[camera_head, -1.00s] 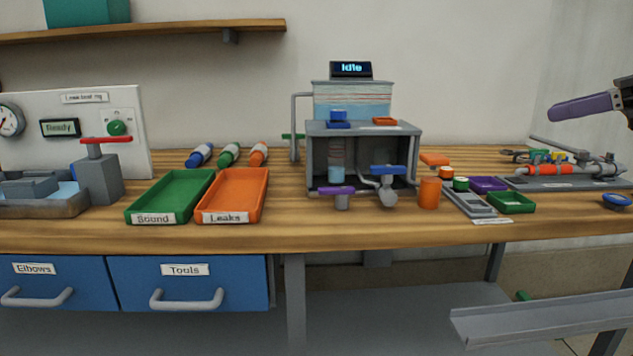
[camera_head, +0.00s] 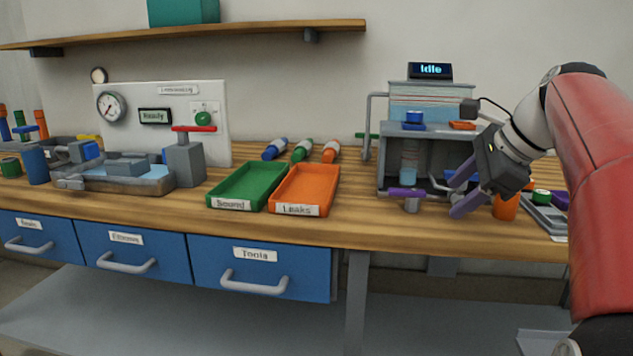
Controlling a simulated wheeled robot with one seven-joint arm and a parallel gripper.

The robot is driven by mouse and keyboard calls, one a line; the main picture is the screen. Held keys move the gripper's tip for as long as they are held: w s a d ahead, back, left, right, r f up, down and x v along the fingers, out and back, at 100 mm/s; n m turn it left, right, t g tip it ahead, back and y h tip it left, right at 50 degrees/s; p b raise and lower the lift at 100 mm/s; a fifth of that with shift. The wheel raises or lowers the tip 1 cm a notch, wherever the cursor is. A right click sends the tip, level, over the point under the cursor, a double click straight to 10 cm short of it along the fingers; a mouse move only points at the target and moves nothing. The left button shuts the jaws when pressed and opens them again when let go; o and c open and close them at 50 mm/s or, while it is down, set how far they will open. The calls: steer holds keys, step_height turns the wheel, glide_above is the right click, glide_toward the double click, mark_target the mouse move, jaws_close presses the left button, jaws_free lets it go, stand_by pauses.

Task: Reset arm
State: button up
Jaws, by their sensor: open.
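My gripper (camera_head: 461,196) hangs at the right, in front of the grey fertigation unit (camera_head: 384,172), with its two purple fingers pointing left. The fingers are apart and nothing shows between them. My red and white arm reaches in from the right edge. The gripper covers part of the unit's front, a blue-handled valve and part of an orange cup (camera_head: 507,208). A purple-handled valve (camera_head: 409,194) stands just left of the fingertips; whether they touch it I cannot tell.
The green Sound tray (camera_head: 235,203) and orange Leaks tray (camera_head: 292,210) lie left of my gripper and look empty. Three bottles (camera_head: 302,149) lie behind them. A leak-testing panel (camera_head: 150,134) reading Ready and a water basin (camera_head: 150,185) stand further left. Bare wood lies before the unit.

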steer(key=s+a+f+n+g+h, duration=0.1)
steer(key=s+a+f+n+h, duration=0.2)
steer(key=s+a+f+n, duration=0.5)
steer(key=s+a+f+n+h, duration=0.1)
steer(key=s+a+f+n, duration=0.3)
steer(key=s+f+n, duration=0.7)
step_height(320, 180, down, 4)
steer(key=shift+s+f+n+t, duration=0.1)
steer(key=shift+s+n+t, duration=0.25)
steer(key=shift+n, duration=0.55)
